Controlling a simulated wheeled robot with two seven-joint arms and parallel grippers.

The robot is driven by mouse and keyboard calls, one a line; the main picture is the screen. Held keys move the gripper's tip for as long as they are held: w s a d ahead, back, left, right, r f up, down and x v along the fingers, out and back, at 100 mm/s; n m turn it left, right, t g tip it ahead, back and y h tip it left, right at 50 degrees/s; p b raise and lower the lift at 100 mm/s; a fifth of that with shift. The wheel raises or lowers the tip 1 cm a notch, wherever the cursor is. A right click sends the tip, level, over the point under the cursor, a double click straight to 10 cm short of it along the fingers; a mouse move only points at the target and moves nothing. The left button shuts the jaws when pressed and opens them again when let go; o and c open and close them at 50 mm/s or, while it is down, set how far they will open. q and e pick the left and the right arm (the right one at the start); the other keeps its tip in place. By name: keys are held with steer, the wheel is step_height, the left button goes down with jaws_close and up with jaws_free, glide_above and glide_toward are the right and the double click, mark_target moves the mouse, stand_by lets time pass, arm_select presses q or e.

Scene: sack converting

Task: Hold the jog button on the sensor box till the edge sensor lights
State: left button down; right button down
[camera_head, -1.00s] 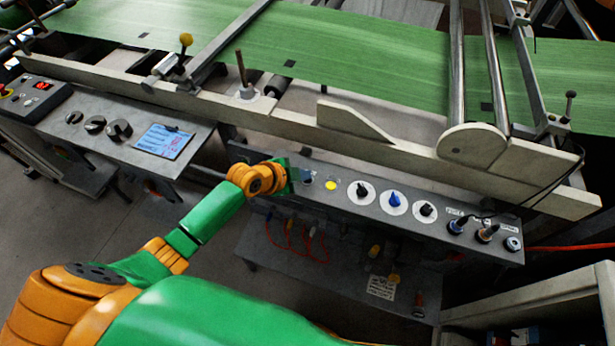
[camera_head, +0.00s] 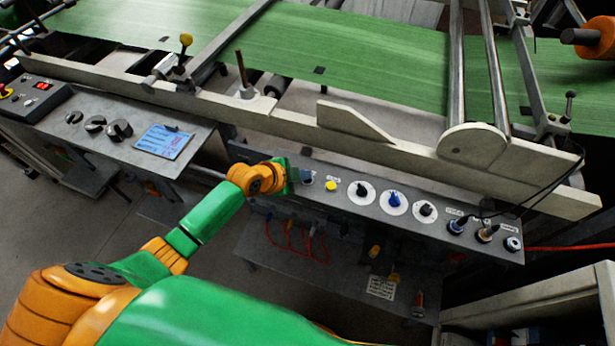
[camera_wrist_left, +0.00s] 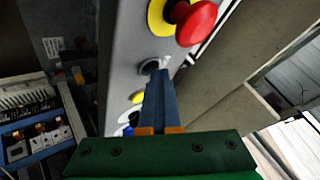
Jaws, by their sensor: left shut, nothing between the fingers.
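The sensor box (camera_head: 445,207) is a long grey panel below the machine rail, with a yellow button (camera_head: 331,186) and several dials. My left gripper (camera_head: 304,181) is at its left end. In the left wrist view the gripper's dark blue fingers (camera_wrist_left: 154,78) are shut and empty, with tips at a round button with a pale ring (camera_wrist_left: 150,66). They look in contact, but the fingers partly hide it and I cannot tell how deep it is pressed. I cannot make out the edge sensor or a lit lamp on it. My right gripper is not in view.
A red mushroom button (camera_wrist_left: 197,22) on a yellow base is close beside the fingertips. Green web (camera_head: 380,65) with dark marks runs above. A second control panel (camera_head: 183,135) stands at left. An orange cylinder (camera_head: 590,42) shows at the far right. Red cables hang below the box.

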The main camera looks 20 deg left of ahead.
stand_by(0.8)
arm_select(q)
steer(key=shift+r+p, duration=0.85)
steer(key=shift+r, duration=0.1)
step_height(320, 180, up, 5)
steer(key=p, duration=0.5)
stand_by(0.7)
